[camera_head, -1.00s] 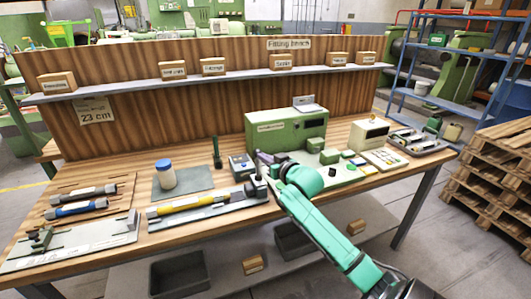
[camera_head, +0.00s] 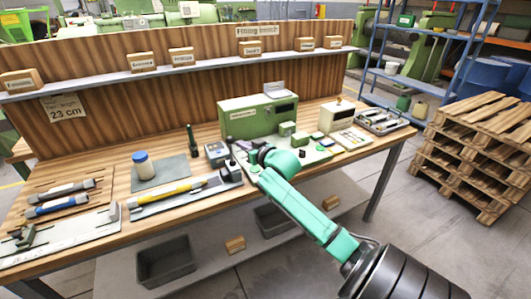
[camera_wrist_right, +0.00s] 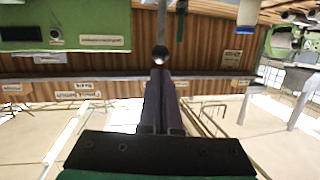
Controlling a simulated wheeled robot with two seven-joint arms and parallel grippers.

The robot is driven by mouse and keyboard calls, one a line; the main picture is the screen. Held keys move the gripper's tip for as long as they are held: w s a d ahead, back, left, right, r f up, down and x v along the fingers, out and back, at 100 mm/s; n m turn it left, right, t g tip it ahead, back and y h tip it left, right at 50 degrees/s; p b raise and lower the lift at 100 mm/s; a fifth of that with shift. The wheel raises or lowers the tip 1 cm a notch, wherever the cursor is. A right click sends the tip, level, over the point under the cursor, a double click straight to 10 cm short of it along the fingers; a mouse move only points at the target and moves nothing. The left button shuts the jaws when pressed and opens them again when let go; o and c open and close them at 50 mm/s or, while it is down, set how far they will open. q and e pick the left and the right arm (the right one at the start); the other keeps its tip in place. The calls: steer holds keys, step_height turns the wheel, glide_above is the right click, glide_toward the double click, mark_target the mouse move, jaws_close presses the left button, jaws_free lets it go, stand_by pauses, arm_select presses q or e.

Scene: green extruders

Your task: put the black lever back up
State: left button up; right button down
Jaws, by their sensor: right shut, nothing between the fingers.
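My right gripper (camera_head: 238,147) is at the bench in front of the green machine box (camera_head: 250,117). In the right wrist view, which is upside down, its two dark fingers (camera_wrist_right: 160,75) are together with nothing seen between them. A grey rod with a dark ball knob (camera_wrist_right: 160,53), which looks like the lever, stands right at the fingertips. The knob appears very near or touching them; I cannot tell which. In the head view the lever is small and mostly lost beside my gripper, so its exact tilt is unclear. My left gripper is not in view.
A grey box (camera_head: 216,153) stands just left of my right gripper. A fixture with a yellow tube (camera_head: 178,189) lies at front left, and a blue-capped jar (camera_head: 143,166) stands on a mat. A cream box (camera_head: 336,116) is to the right. A shelf (camera_head: 190,66) runs behind.

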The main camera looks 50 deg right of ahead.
steer(key=b+v, duration=0.2)
steer(key=v, duration=0.8)
steer(key=s+d+f+g, duration=0.1)
steer(key=s+f+g, duration=0.15)
steer(key=f, duration=0.95)
steer(key=s+d+f+g, duration=0.1)
steer(key=s+f+g, duration=0.15)
steer(key=f, duration=0.85)
steer(key=s+f+g, duration=0.2)
steer(key=s+f, duration=0.1)
steer(key=f, duration=0.9)
steer(key=s+a+f+n+g+y, duration=0.15)
steer(key=s+a+f, duration=0.25)
steer(key=s+f, duration=0.4)
steer(key=s+a+f+g+h, duration=0.1)
steer(key=s+a+f+g, duration=0.1)
steer(key=s+a+f, duration=0.5)
steer(key=s+a+f+n+g+y, duration=0.1)
steer(key=s+a+f+g, duration=0.1)
steer(key=s+f, duration=0.3)
steer(key=s+a+f+n+g, duration=0.2)
steer(key=s+a+f, duration=0.3)
steer(key=s, duration=0.4)
steer(key=shift+a+f+y, duration=0.15)
steer(key=shift+a+y, duration=0.1)
steer(key=shift+y, duration=0.1)
